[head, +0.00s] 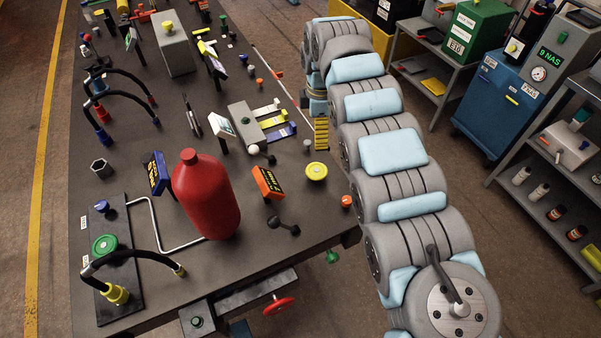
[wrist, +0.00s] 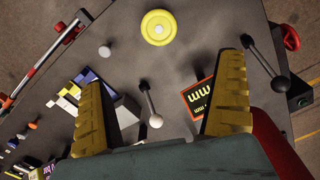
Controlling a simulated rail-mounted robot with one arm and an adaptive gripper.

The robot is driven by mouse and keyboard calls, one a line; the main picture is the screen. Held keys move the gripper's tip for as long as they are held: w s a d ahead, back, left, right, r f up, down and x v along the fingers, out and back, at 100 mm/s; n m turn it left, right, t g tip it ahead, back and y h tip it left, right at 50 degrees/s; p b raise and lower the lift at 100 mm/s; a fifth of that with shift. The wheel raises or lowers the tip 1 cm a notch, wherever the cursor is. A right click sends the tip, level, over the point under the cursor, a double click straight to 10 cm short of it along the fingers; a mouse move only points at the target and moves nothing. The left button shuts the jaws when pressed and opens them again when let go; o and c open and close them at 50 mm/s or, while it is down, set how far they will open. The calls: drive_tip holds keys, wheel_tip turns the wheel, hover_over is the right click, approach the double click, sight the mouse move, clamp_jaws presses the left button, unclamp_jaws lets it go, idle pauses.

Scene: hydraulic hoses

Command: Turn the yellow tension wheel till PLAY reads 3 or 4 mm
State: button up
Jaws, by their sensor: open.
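The yellow wheel (head: 316,171) is a round disc with a raised centre, on the dark bench top near its right edge. It also shows at the top of the wrist view (wrist: 158,27). An orange-framed display (head: 267,183) with lit characters stands to its left; in the wrist view (wrist: 198,97) it appears upside down and partly behind a finger. I cannot read its value. My gripper (head: 321,132) has yellow ribbed fingers and hangs by the bench's right edge. In the wrist view (wrist: 165,75) the fingers are wide apart and empty, with the wheel beyond their tips.
A white-knobbed lever (wrist: 154,118) shows between the fingers, and a black-knobbed lever (head: 284,226) stands near the display. A tall red bottle (head: 207,196) stands left of it. A grey block with coloured tabs (head: 246,126) lies behind. The bench around the wheel is mostly bare.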

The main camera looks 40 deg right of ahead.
sight(315, 170)
wheel_tip(315, 170, down, 17)
drive_tip(key=shift+f+b, duration=0.1)
drive_tip(key=shift+b, duration=0.75)
drive_tip(key=shift+d, duration=0.1)
drive_tip(key=c, duration=1.2)
